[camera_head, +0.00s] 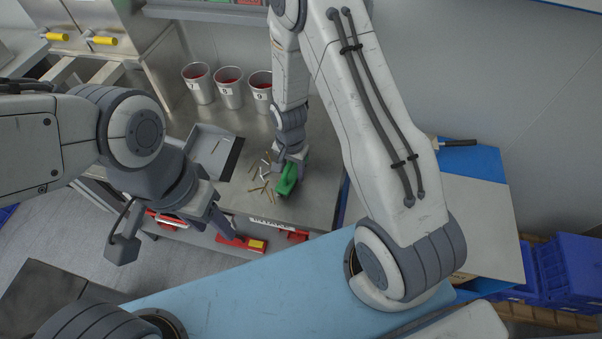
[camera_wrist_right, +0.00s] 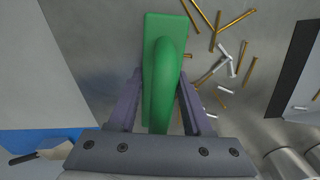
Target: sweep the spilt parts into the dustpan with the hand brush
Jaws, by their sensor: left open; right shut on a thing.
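My right gripper (camera_head: 293,158) is shut on the green handle of the hand brush (camera_head: 287,181); the brush also shows between its fingers in the right wrist view (camera_wrist_right: 165,68). The bristles are hidden beneath it. Loose spilt parts (camera_head: 260,181), brass screws and short silver pins, lie just left of the brush on the steel bench; in the right wrist view they (camera_wrist_right: 228,62) lie to its right. The grey dustpan (camera_head: 203,136) with a dark lip lies left of them, with a few parts inside. My left gripper (camera_head: 215,222) is open and empty near the bench's front edge.
Several numbered metal cups (camera_head: 228,92) stand behind the dustpan. Red bins (camera_head: 240,244) sit below the bench's front edge. A black-handled tool (camera_head: 456,143) lies at the right, above blue crates (camera_head: 570,268). Bare bench (camera_head: 312,205) shows right of the brush.

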